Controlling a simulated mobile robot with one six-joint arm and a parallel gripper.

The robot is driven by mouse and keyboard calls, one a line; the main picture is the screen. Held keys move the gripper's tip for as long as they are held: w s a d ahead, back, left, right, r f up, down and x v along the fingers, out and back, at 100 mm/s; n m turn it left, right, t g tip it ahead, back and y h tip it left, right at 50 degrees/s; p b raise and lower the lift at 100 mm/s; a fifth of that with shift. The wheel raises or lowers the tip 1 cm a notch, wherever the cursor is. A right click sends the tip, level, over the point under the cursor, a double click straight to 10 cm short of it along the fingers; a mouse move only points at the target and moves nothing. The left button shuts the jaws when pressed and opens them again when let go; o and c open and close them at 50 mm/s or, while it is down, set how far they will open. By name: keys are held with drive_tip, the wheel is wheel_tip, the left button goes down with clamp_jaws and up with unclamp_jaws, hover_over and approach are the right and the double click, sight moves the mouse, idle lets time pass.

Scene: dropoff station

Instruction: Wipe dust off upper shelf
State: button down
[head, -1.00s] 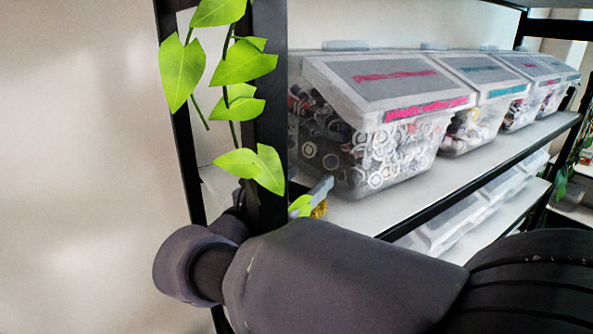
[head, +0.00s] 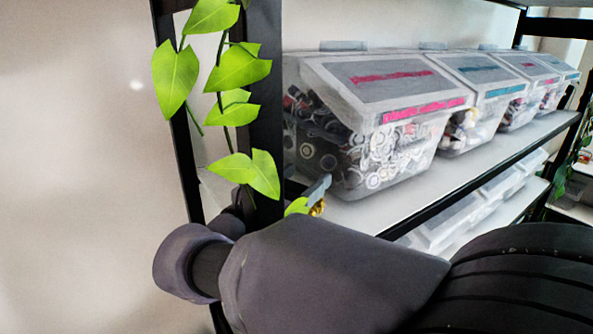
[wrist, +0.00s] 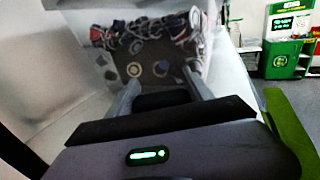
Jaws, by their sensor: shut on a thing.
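The upper shelf (head: 349,215) is a pale board with a black front edge, seen in the head view. Clear lidded bins stand along it, the nearest bin (head: 385,150) full of small parts. My gripper (head: 318,190) is at the shelf's left end, in front of the nearest bin and mostly hidden behind my arm. A small yellow thing (head: 317,208) shows at its fingers; its shape is too hidden to tell. In the wrist view my gripper (wrist: 160,88) points toward the nearest bin (wrist: 150,50). I cannot make out dust.
A black shelf post (head: 265,120) with a green leafy vine (head: 237,68) stands close beside my arm. A lower shelf (head: 470,236) holds more clear bins. A narrow bare strip runs along the upper shelf's front. A green machine (wrist: 286,45) stands farther off in the wrist view.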

drive_tip(key=shift+s+d+f, duration=0.1)
drive_tip(key=shift+s+f, duration=0.2)
drive_tip(key=shift+w+r+p, duration=0.15)
drive_tip(key=shift+r+p, duration=0.5)
drive_tip(key=shift+f, duration=0.25)
drive_tip(key=shift+s+f, duration=0.15)
drive_tip(key=shift+s, duration=0.05)
drive_tip(key=shift+w+r+p, duration=0.25)
drive_tip(key=shift+r+p, duration=0.15)
drive_tip(key=shift+r, duration=0.15)
